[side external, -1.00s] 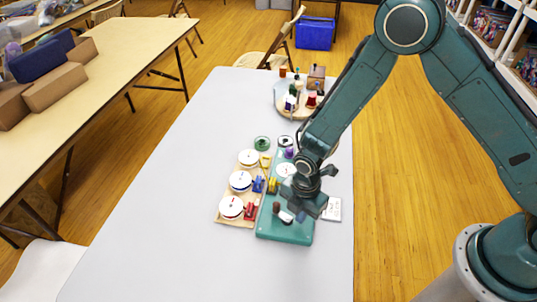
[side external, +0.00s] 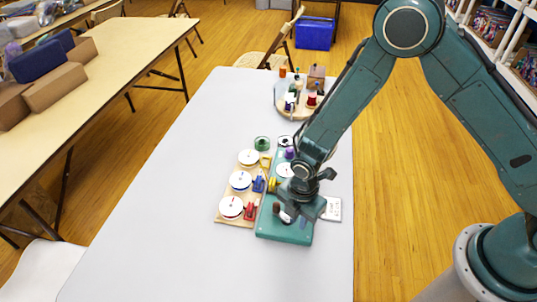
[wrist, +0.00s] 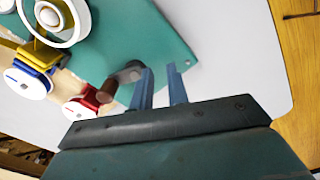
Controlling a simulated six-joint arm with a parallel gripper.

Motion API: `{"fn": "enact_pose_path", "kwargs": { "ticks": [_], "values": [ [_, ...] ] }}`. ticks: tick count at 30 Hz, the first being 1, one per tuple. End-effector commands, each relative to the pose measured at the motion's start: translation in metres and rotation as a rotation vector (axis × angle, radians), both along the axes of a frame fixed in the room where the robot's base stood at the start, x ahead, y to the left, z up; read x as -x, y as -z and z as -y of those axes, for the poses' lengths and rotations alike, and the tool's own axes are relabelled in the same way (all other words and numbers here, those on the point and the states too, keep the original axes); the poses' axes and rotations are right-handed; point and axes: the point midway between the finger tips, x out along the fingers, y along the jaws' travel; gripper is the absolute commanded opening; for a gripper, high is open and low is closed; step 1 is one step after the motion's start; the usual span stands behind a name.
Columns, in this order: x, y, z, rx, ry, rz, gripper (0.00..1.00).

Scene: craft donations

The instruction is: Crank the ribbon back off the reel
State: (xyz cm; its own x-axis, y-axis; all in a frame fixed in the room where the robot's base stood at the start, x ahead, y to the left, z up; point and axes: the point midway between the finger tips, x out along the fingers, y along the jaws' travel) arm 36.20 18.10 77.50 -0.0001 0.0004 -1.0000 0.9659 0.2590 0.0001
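The teal winder base (side external: 270,228) lies on the table under my arm. The crank has a grey arm (wrist: 130,70) and a brown knob (wrist: 106,90); the knob also shows in the side view (side external: 277,207). My gripper (wrist: 161,72) has two blue fingers apart with nothing between them. The knob stands left of both fingers, outside the gap. The wound ribbon cannot be made out. My arm hides part of the base in the side view.
A wooden board (side external: 228,219) left of the base carries white spools (side external: 241,181) with coloured holders. A green ring (side external: 262,143) lies behind it. A white card (side external: 332,209) is at right. A round tray (side external: 298,112) of bottles stands at the back. The left tabletop is clear.

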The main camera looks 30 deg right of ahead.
Motion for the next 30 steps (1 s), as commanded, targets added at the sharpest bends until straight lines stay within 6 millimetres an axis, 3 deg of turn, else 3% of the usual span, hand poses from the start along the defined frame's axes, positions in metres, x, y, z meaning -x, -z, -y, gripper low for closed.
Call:
{"fn": "enact_pose_path", "kwargs": {
  "ticks": [8, 30],
  "values": [
    [0.0, -0.006, 0.0, 0.0, 0.0, 0.001, 0.16],
    [0.0, -0.057, 0.0, -0.001, 0.0, 0.002, 0.16]
  ]
}}
